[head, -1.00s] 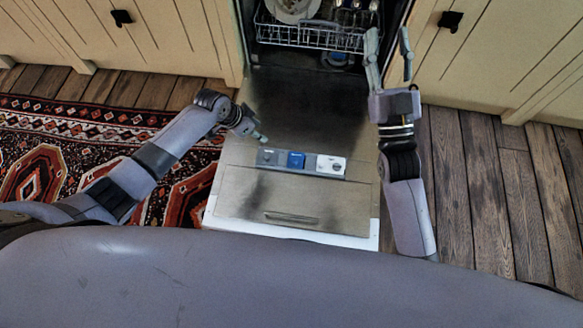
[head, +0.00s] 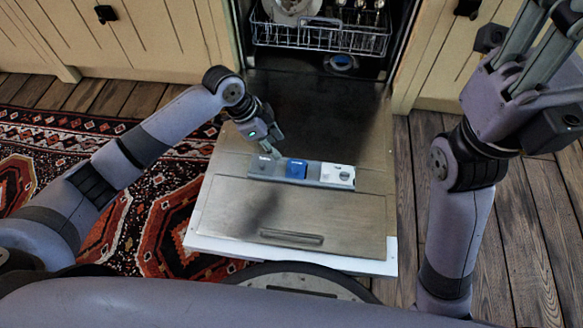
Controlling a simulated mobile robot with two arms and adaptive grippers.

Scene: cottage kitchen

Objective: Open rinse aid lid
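The dispenser panel (head: 257,164) is set in the inner face of the lowered dishwasher door (head: 325,130). It has a grey section at left, a blue piece (head: 296,168) in the middle and a white piece (head: 338,176) at right. Which one is the rinse aid lid is too small to tell; none visibly stands raised. My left gripper (head: 271,151) points down at the grey left section, close above or touching it. Its fingers look close together, but their gap is hidden. My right gripper (head: 546,32) is raised at the upper right, fingers apart and empty, away from the panel.
The dishwasher's lower rack (head: 320,36) holds dishes behind the door. Cream cabinets (head: 150,35) flank the opening. A patterned rug (head: 165,215) lies at left, and bare wooden floor (head: 520,215) at right.

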